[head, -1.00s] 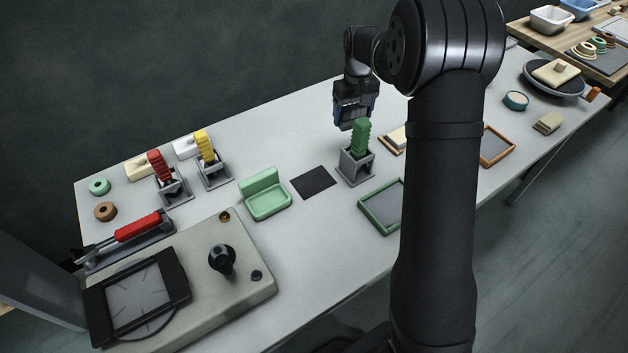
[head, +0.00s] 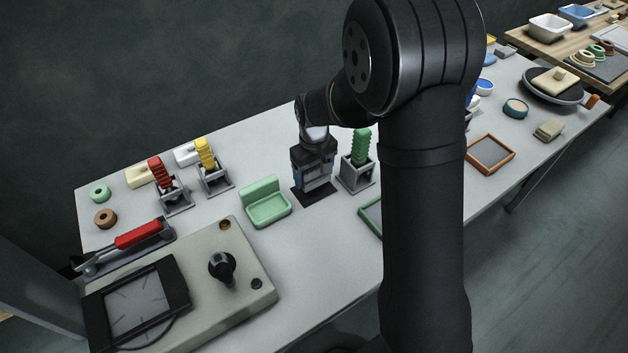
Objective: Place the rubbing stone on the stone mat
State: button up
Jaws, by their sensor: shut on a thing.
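The stone mat (head: 308,201) is a dark, flat square on the grey table, between the green dish and the grey holder with the green-handled tool. My gripper (head: 313,186) points down right over the mat, low, and covers much of it. It is shut on the rubbing stone, which is mostly hidden between the fingers; only a little grey shows there. I cannot tell whether the stone touches the mat.
A green dish (head: 268,208) stands close on the left. A grey holder (head: 357,178) with an upright green handle (head: 361,146) stands close on the right. A control panel (head: 247,285) lies at front left. The table in front of the mat is clear.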

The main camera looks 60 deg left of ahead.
aim_at(314, 181)
jog(key=shift+f, duration=1.7)
jog(key=shift+f, duration=0.15)
jog(key=o, duration=0.9)
notch_tip(314, 181, up, 12)
jog(key=shift+r, duration=0.15)
notch_tip(314, 181, down, 13)
jog(key=shift+r, duration=2.25)
